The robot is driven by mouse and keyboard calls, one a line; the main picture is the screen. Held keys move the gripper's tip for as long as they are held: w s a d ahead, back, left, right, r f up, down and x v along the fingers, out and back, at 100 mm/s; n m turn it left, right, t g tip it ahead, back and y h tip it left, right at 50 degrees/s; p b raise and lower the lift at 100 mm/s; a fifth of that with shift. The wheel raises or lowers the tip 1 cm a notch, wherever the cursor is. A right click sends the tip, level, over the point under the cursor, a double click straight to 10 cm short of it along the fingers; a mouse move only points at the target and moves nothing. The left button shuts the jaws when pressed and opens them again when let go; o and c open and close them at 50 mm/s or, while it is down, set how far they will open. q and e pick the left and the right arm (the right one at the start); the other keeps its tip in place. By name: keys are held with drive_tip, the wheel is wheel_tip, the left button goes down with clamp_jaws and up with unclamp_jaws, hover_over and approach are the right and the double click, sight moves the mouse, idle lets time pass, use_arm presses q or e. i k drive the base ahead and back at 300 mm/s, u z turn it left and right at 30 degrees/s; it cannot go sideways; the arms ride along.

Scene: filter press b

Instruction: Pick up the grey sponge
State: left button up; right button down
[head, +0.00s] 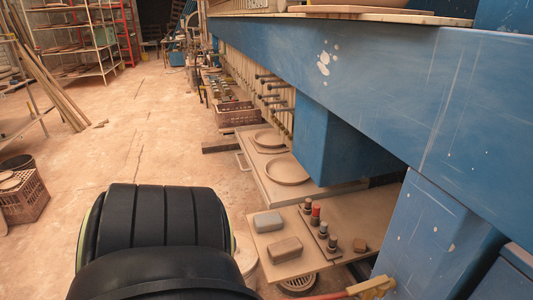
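Two rounded blocks lie at the left end of a low tan board (335,217). The farther one is a flat grey block (268,222), which looks like the grey sponge. The nearer one is a slightly larger, browner grey block (286,249). The two lie close together, with a small gap between them. Black links of my own arm fill the lower left of the head view, left of the board. Neither of my grippers shows, and nothing is seen touching the blocks.
Round plates (287,170) lie on a board behind. A large blue beam (400,90) overhangs the right side. The floor at left is mostly clear, with a crate (24,197).

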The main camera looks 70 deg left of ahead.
sight(265, 222)
drive_tip(key=z, duration=1.65)
drive_tip(key=k, duration=1.95)
drive_tip(key=u, duration=1.25)
drive_tip(key=i, duration=0.45)
drive_tip(key=u, duration=0.05)
